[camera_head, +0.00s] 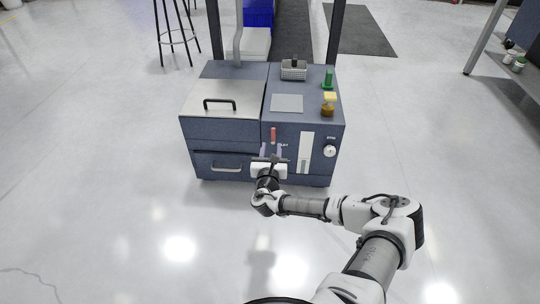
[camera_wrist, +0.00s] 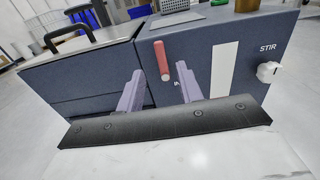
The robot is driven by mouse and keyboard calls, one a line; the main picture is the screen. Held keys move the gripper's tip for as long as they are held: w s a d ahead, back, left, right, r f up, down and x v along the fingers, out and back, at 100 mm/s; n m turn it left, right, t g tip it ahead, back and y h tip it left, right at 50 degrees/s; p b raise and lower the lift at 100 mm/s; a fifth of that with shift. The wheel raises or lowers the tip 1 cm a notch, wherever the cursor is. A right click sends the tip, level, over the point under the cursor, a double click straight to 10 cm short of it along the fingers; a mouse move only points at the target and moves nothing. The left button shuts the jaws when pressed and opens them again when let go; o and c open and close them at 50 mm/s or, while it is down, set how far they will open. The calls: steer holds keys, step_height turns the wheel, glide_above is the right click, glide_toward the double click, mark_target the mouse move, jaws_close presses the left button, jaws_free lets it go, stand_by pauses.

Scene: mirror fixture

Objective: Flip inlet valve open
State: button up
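The inlet valve is a small red lever (camera_head: 273,135) on the front face of the blue-grey machine (camera_head: 229,131). In the wrist view the red lever (camera_wrist: 162,61) stands nearly upright, tilted slightly to the left at its top. Part of the label beside it is hidden by a finger. My gripper (camera_head: 272,152) is in front of the machine, just below the lever in the head view. In the wrist view its two pale purple fingers (camera_wrist: 158,82) are spread apart, with the lever showing between and beyond them. Nothing is held. I cannot tell how far the fingertips are from the lever.
A white knob marked STIR (camera_wrist: 269,72) and a white vertical strip (camera_wrist: 224,70) are right of the lever. A lidded box with a black handle (camera_head: 219,103) is at left. Green (camera_head: 328,78) and yellow (camera_head: 328,104) items stand on top. Floor in front is clear.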

steer(key=s, duration=0.5)
steer(key=shift+p, duration=0.4)
steer(key=shift+w, duration=0.1)
